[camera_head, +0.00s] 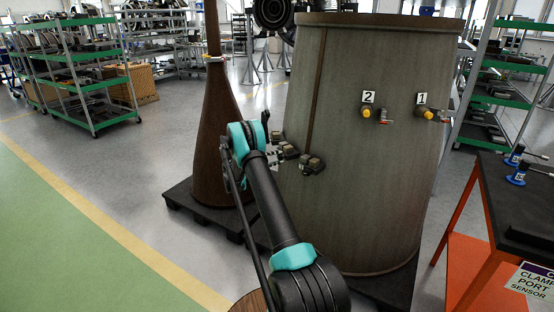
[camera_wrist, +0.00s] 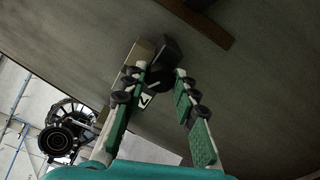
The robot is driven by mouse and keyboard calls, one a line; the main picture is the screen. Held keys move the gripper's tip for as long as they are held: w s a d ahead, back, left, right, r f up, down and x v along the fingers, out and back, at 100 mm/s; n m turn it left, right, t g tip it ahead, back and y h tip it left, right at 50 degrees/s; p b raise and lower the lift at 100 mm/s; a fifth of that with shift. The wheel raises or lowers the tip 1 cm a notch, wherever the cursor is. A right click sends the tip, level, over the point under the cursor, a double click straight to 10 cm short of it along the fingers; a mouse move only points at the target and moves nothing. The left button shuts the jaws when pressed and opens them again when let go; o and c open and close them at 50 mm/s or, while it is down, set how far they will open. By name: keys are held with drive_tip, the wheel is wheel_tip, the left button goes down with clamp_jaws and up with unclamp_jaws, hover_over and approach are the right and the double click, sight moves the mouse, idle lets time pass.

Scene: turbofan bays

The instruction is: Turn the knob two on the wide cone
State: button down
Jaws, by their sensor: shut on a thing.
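The wide cone (camera_head: 350,200) is a big grey-brown tapered body standing right of centre; its wall fills much of the wrist view (camera_wrist: 230,105). Two dark knobs with brownish blocks sit on its left side: one close to my gripper (camera_head: 274,152), the other knob (camera_head: 312,164) just to the right. In the wrist view my gripper (camera_wrist: 158,84) has its two green-padded fingers around a black knob (camera_wrist: 160,76), shut on it. A small white label (camera_wrist: 146,99) with a dark mark, seemingly a 2, shows between the fingers. My arm partly hides the gripper in the head view.
Yellow valves labelled 2 (camera_head: 367,112) and 1 (camera_head: 428,113) stick out on the cone's front. A slim brown cone (camera_head: 212,150) stands close on the left on a dark pallet (camera_head: 178,198). An orange-legged table (camera_head: 472,215) stands at right. The green floor (camera_head: 60,230) is clear.

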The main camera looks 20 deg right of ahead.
drive_tip(key=n, duration=1.2)
drive_tip(key=shift+a+n, duration=0.1)
drive_tip(key=shift+n, duration=0.2)
idle(0.4)
drive_tip(key=c, duration=1.2)
unclamp_jaws()
drive_tip(key=a, duration=0.4)
drive_tip(key=s+a, duration=0.1)
drive_tip(key=a, duration=0.7)
drive_tip(key=shift+s, duration=0.2)
drive_tip(key=shift+d, duration=0.1)
